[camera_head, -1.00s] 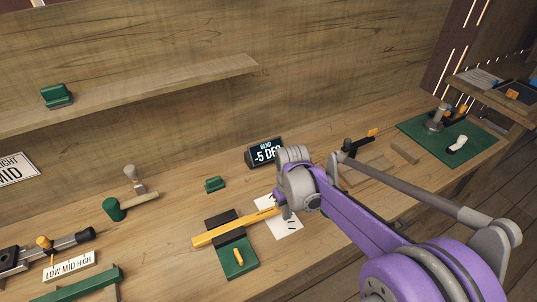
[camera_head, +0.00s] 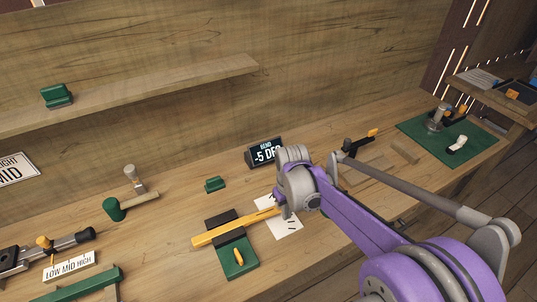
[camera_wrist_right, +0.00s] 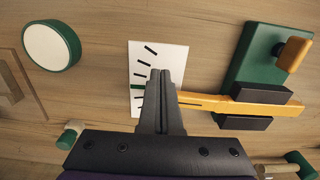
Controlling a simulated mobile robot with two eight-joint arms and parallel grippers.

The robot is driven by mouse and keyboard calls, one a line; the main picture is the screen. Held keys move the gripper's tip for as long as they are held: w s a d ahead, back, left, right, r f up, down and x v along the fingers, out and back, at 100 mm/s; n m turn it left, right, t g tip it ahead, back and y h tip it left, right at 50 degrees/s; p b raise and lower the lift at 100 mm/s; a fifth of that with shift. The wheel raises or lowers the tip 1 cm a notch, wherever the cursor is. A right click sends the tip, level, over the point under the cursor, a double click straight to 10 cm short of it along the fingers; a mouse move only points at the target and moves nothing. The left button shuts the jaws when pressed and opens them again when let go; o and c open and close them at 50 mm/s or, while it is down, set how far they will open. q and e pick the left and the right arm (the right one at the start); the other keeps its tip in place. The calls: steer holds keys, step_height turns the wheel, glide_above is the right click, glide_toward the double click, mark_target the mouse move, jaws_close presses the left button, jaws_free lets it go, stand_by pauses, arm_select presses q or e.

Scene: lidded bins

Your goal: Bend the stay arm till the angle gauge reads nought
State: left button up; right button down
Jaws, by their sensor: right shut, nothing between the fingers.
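The stay arm, a yellow bar (camera_head: 212,236), lies between the black jaws (camera_head: 222,219) of a green clamp base (camera_head: 239,259). It also shows in the wrist view (camera_wrist_right: 210,103), its free end reaching behind my fingers. A white card with black tick marks (camera_head: 286,228) lies under that end; the wrist view shows it too (camera_wrist_right: 142,57). The angle gauge (camera_head: 265,152) reads -5 DEG. My right gripper (camera_wrist_right: 160,76) is shut and empty, over the card beside the bar's end; whether it touches the bar is unclear. My left gripper is not in view.
A wooden shelf (camera_head: 150,98) runs along the back wall. A green mat (camera_head: 478,148) with parts is at the right. A LOW MID HIGH label (camera_head: 70,268) is lower left.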

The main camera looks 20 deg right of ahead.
steer(key=shift+w, duration=0.15)
steer(key=shift+w, duration=2.3)
steer(key=shift+s, duration=0.1)
steer(key=shift+s, duration=0.65)
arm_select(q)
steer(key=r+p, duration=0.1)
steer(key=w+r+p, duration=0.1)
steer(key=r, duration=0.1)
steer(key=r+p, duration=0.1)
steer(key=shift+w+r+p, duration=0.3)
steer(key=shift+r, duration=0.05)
arm_select(e)
step_height(320, 180, up, 7)
